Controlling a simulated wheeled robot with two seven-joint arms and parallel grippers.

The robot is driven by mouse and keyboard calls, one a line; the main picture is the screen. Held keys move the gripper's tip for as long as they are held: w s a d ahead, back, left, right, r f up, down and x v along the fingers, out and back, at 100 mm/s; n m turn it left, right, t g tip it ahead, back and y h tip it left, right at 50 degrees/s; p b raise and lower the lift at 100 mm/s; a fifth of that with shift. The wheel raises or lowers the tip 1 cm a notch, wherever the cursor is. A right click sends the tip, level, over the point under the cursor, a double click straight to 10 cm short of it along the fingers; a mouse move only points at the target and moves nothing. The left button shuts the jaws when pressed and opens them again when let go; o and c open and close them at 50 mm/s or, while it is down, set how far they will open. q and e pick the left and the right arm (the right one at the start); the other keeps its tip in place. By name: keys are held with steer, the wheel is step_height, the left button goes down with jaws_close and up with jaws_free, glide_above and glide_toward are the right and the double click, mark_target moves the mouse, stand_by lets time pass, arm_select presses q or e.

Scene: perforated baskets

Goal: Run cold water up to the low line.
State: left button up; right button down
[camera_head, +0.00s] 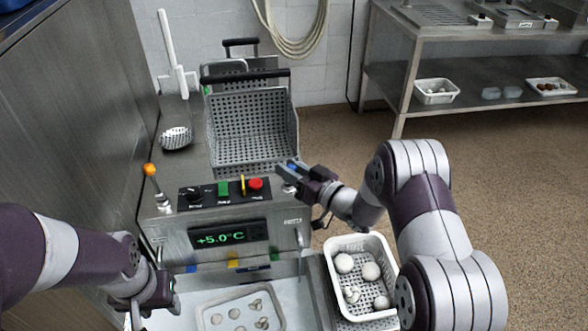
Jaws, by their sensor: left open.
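A steel basin (180,312) lies at the bottom of the head view. Blue (191,268), yellow (233,263) and green (274,256) marks run along its back wall. I cannot make out a water surface. The control panel (222,203) behind it carries a black dial, a green switch, a yellow lever and a red button; the display (220,236) reads +5.0°C. My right gripper (288,173) is at the panel's right end, at a small blue-marked part (292,164) that it partly hides. Its jaw state is unclear. My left gripper (138,312) is open over the basin's left side.
A perforated steel basket (250,125) stands behind the panel. An orange-knobbed lever (151,171) rises at the panel's left. A steel table (465,45) is back right.

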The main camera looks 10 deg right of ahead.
steer(key=shift+w+r+p, duration=0.1)
steer(key=shift+r+p, duration=0.2)
steer(key=shift+p, duration=0.3)
steer(key=w+m+g+p, duration=0.1)
steer(key=p, duration=0.2)
steer(key=w+r+m+g+h+p, duration=0.1)
steer(key=w+p, duration=0.1)
steer(key=p, duration=0.2)
steer(key=shift+r+g+p, duration=0.2)
steer(key=shift+g+p, duration=0.1)
steer(key=shift+g, duration=0.1)
steer(key=shift+w+f+m+g+h+p, duration=0.2)
steer(key=shift+w+m+g+h+p, duration=0.3)
steer(key=shift+p, duration=0.3)
steer(key=shift+w, duration=0.15)
steer(key=shift+d, duration=0.15)
